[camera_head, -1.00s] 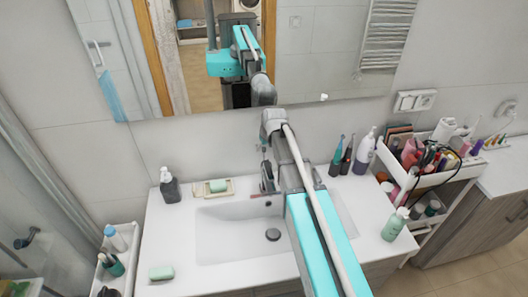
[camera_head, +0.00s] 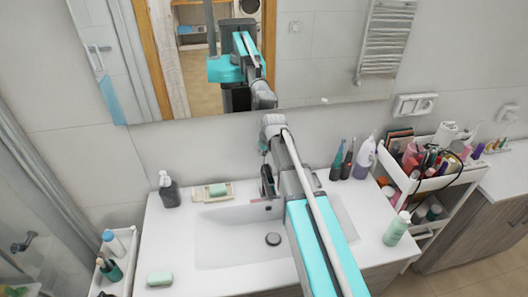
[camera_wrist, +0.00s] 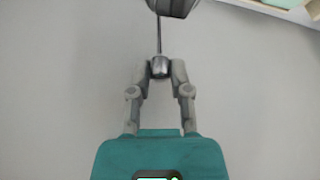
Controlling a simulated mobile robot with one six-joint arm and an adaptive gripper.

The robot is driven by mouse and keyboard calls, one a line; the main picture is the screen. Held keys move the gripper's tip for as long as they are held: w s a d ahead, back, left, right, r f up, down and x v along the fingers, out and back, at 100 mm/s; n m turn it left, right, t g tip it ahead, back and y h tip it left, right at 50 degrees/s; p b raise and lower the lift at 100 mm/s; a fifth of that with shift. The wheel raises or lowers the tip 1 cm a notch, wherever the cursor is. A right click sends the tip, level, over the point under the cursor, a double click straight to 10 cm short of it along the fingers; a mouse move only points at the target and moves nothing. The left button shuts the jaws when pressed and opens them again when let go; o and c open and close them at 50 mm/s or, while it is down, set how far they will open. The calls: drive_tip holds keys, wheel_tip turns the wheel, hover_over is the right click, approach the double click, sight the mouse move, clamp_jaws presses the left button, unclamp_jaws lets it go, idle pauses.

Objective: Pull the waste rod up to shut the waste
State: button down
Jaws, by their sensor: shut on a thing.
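In the wrist view, my gripper (camera_wrist: 160,70) is shut on the small metal knob (camera_wrist: 160,65) of the waste rod. The thin rod (camera_wrist: 158,35) runs from the knob to the dark tap body (camera_wrist: 174,6) at the top edge. In the head view, my gripper is mostly hidden by my own arm, close to the tap (camera_head: 267,181). The rod cannot be made out there. The round dark waste plug (camera_head: 273,239) sits in the floor of the white basin (camera_head: 222,250). I cannot tell whether it is raised or down.
A soap dispenser (camera_head: 169,191) and a soap dish (camera_head: 212,191) stand left of the tap. Toothbrushes and bottles stand to its right. A green bottle (camera_head: 397,228) stands at the right edge. A loaded cart (camera_head: 440,183) is beyond. The mirror (camera_head: 320,60) hangs behind.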

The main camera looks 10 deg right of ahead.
drive_tip(key=shift+r, duration=0.1)
drive_tip(key=shift+w+r+p, duration=0.1)
drive_tip(key=shift+r+p, duration=0.85)
drive_tip(key=shift+p, duration=0.15)
drive_tip(key=c, duration=0.5)
unclamp_jaws()
drive_tip(key=shift+c, duration=0.2)
drive_tip(key=shift+f, duration=0.2)
